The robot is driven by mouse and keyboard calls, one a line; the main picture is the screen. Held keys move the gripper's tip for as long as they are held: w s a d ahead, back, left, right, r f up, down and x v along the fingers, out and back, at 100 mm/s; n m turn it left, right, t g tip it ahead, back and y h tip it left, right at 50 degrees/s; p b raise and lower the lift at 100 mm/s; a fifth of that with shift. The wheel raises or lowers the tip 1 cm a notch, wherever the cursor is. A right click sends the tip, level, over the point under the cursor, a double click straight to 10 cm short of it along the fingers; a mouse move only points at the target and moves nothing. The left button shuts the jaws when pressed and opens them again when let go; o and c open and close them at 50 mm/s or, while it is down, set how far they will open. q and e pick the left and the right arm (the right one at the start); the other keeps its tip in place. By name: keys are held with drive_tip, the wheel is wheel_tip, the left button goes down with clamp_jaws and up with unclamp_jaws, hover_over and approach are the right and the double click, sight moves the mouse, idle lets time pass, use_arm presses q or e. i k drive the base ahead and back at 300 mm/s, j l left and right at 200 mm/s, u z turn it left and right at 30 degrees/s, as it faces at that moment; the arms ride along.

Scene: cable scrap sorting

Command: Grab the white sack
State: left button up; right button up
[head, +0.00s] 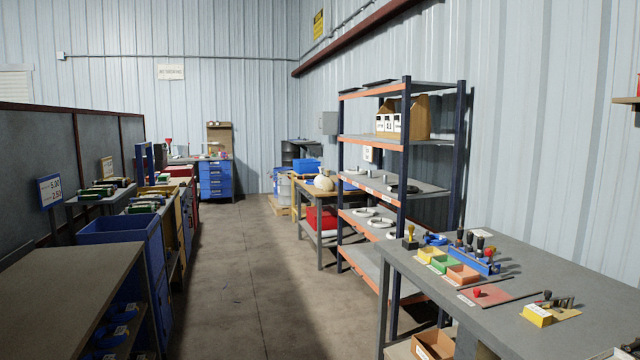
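A small, rounded, off-white bundle (323,182) that looks like the white sack sits on a wooden-topped table (318,193) beyond the shelf rack, right of the aisle's far end. It is small in the head view, so its details are hard to tell. Neither of my grippers is in view.
A concrete aisle (245,270) runs clear down the middle. A blue-and-orange shelf rack (407,150) and a grey workbench (560,270) with stamps and coloured trays stand on the right. A bench (60,285) and a blue bin (120,232) line the left.

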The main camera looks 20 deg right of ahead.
sight(318, 179)
drive_tip(key=i+z, duration=0.25)
drive_tip(key=i, duration=1.3)
drive_tip(key=i+u, duration=0.1)
drive_tip(key=i, duration=0.75)
drive_tip(key=i+u, duration=0.15)
drive_tip(key=i, duration=4.1)
drive_tip(key=i+z, duration=0.4)
drive_tip(key=i+j+z, duration=0.15)
drive_tip(key=i+z, duration=0.2)
drive_tip(key=i+j+z, duration=0.2)
drive_tip(key=i+z, duration=0.2)
drive_tip(key=i+j+z, duration=0.35)
drive_tip(key=k+l, duration=0.05)
